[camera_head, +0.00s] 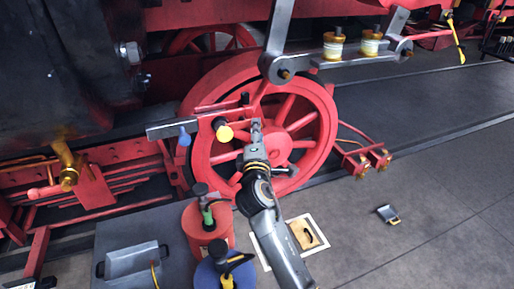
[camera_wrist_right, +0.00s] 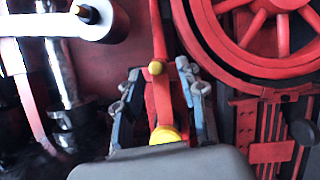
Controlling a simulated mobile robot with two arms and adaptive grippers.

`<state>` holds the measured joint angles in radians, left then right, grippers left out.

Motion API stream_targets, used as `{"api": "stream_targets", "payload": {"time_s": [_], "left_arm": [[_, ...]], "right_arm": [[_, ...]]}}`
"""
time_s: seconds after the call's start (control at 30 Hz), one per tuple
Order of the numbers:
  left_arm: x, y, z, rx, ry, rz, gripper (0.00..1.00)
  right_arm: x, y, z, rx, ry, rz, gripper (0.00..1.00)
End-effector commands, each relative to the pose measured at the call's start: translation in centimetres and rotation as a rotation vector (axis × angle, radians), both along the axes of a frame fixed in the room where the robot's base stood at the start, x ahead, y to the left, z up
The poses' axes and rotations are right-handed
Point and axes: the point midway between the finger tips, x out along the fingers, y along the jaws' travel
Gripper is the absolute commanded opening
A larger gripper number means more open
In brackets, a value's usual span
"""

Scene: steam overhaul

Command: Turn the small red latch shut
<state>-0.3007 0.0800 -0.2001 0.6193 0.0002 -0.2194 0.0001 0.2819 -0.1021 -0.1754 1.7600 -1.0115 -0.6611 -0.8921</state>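A slim red bar (camera_wrist_right: 160,100), which looks like the small red latch, runs up the middle of the right wrist view, with a small yellow knob (camera_wrist_right: 155,68) and a larger yellow cap (camera_wrist_right: 165,135). In the head view a yellow-ended red part (camera_head: 224,132) shows in front of the big red wheel. My right gripper (camera_head: 256,126) is just right of it. In the wrist view the right gripper's fingers (camera_wrist_right: 157,78) are apart, one on each side of the bar; I cannot tell if they touch it. My left gripper is not in view.
The red spoked wheel (camera_head: 312,112) stands behind my right gripper. A grey rod (camera_head: 278,40) hangs above it. A grey bar (camera_head: 170,127) is to the left. Red (camera_head: 205,228) and blue (camera_head: 222,272) canisters stand below. The floor at right is mostly clear.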

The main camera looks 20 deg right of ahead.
Motion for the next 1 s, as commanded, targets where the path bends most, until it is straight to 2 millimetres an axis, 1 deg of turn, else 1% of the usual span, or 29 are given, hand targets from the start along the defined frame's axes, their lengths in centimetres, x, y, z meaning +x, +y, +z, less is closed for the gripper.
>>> {"api": "stream_targets", "payload": {"time_s": [0.03,0.2,0.3,0.4,0.57,0.93,1.0], "left_arm": [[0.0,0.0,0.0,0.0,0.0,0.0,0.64],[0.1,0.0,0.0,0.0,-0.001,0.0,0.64],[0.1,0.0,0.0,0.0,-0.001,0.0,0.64],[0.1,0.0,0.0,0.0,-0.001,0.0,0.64],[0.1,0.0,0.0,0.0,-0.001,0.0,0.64],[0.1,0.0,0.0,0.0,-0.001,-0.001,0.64],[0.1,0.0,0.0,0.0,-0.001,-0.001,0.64]], "right_arm": [[-1.2,0.5,-0.2,0.004,0.002,0.002,0.39],[-4.5,1.7,-0.5,0.004,0.004,0.001,0.39],[-6.1,2.3,-0.5,0.004,0.004,0.0,0.39],[-7.1,2.6,-0.6,0.003,0.004,0.0,0.39],[-7.7,2.9,-0.6,0.002,0.004,0.001,0.39],[-7.7,2.9,-0.6,0.002,0.003,0.0,0.39],[-7.9,2.7,-0.9,0.015,0.008,-0.002,0.39]]}}
